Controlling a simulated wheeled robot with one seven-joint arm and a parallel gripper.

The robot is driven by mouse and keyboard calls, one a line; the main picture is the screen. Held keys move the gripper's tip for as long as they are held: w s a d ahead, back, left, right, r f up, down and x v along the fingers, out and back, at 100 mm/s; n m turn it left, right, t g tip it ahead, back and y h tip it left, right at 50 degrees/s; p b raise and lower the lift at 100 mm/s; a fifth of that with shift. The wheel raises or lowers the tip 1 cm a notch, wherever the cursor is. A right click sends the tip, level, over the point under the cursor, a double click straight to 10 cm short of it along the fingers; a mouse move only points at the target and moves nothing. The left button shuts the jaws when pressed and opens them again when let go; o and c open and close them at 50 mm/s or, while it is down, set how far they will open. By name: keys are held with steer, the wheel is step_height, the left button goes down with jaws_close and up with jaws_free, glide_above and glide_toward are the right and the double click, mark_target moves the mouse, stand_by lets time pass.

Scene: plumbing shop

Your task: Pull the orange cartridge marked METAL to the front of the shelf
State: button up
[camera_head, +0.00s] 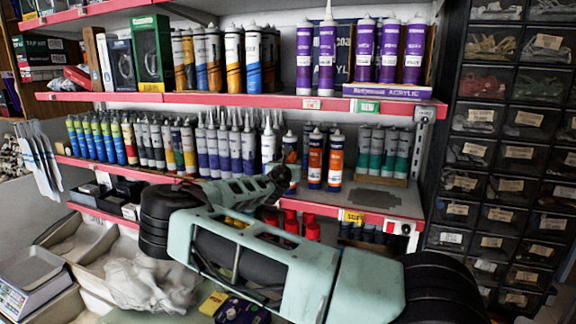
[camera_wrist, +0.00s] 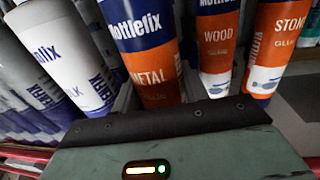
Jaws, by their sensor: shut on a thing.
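The METAL cartridge (camera_wrist: 150,62), orange below and dark blue above, stands in the middle of the wrist view. Its lower part is hidden behind the black edge of my gripper (camera_wrist: 155,118). In the head view its top (camera_head: 291,148) shows just above my gripper (camera_head: 284,178), on the middle shelf. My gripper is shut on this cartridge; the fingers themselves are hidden. The orange WOOD cartridge (camera_wrist: 217,45) stands just to its right, and the orange STONE cartridge (camera_wrist: 275,50) is farther right. These two also show in the head view (camera_head: 315,160) (camera_head: 335,162).
A white cartridge (camera_wrist: 65,50) stands close on the left of METAL, in a row of grey ones. Teal cartridges (camera_head: 390,152) stand to the right. The red front edge of the shelf (camera_head: 375,217) is near, with bare shelf (camera_head: 375,197) at the right. Another shelf (camera_head: 230,99) is above.

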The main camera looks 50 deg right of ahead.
steer(key=shift+a, duration=0.2)
steer(key=o, duration=1.4)
steer(key=shift+c, duration=0.2)
steer(key=b+v, duration=0.6)
steer(key=v, duration=1.1)
steer(key=shift+s, duration=0.25)
steer(key=shift+a+f, duration=0.1)
steer(key=shift+a, duration=0.05)
